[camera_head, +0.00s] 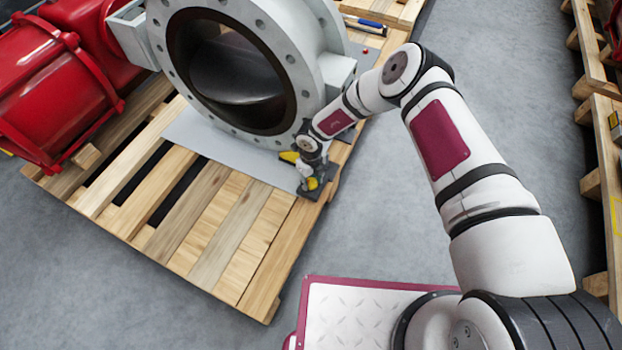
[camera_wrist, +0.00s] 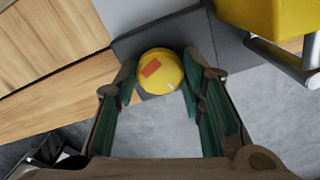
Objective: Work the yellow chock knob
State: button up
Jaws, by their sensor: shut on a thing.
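The yellow chock knob (camera_wrist: 160,72) is round, with an orange-red patch on its top, and shows in the middle of the wrist view. The two fingers of my gripper (camera_wrist: 158,84) stand on either side of it and are shut on it. A dark grey block or plate (camera_wrist: 205,32) lies around and under the knob. In the head view my gripper (camera_head: 308,170) is small, at the pallet's right corner beside the big grey valve (camera_head: 300,75). There the knob itself is hard to make out among yellow and dark parts.
The valve stands on a wooden pallet (camera_head: 210,235), with a red actuator (camera_head: 60,85) on its left. In the wrist view a yellow block (camera_wrist: 265,25) and a metal bar (camera_wrist: 285,62) are close on the right. Grey floor (camera_head: 345,240) is clear right of the pallet.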

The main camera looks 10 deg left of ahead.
aim_at(311, 183)
jog(key=shift+m, duration=1.3)
jog(key=o, duration=1.1)
jog(key=shift+o, duration=0.2)
notch_tip(311, 183, up, 12)
jog(key=shift+s+f, duration=0.1)
jog(key=shift+s, duration=0.05)
